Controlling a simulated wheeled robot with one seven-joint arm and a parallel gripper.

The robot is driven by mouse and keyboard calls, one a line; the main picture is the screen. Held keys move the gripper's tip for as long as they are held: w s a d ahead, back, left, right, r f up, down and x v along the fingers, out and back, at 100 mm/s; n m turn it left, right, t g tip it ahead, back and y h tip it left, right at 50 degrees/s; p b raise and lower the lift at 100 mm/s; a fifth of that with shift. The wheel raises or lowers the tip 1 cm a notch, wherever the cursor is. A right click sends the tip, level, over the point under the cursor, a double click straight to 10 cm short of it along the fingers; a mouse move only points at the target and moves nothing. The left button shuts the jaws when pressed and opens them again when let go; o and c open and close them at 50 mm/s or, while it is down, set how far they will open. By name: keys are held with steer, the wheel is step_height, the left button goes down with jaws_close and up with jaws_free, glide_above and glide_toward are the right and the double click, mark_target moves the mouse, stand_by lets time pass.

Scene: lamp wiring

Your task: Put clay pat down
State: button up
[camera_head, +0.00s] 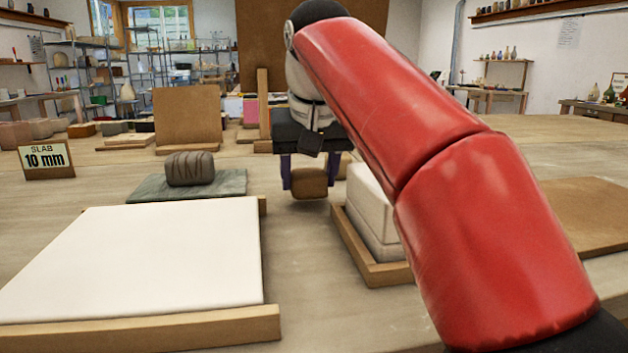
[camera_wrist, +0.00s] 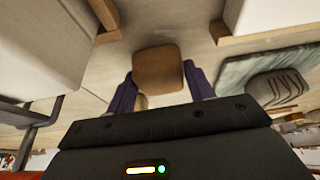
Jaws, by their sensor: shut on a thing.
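My gripper (camera_head: 309,178) hangs fingers-down over the table, between the slate board and the block of pale clay. Its two purple fingers are shut on a brown, rounded block (camera_head: 311,185), which I take to be the clay pat. In the wrist view the pat (camera_wrist: 158,68) sits between the fingertips (camera_wrist: 160,82). A dark shadow lies under the pat in the head view; it looks just above the table or touching it, and I cannot tell which.
A scored grey clay lump (camera_head: 190,169) rests on a greenish slate (camera_head: 225,184). A white slab (camera_head: 140,255) lies between wooden strips at front left. A pale clay block (camera_head: 370,215) stands on a wooden tray (camera_head: 372,272) at right. A "10 mm" sign (camera_head: 47,160) stands far left.

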steer(key=shift+w+d+f, duration=0.2)
steer(key=shift+w+f, duration=0.25)
steer(key=shift+w+d+f, duration=0.15)
steer(key=shift+w+f, duration=0.3)
steer(key=shift+f+b, duration=0.15)
steer(key=shift+b, duration=0.15)
steer(key=o, duration=1.1)
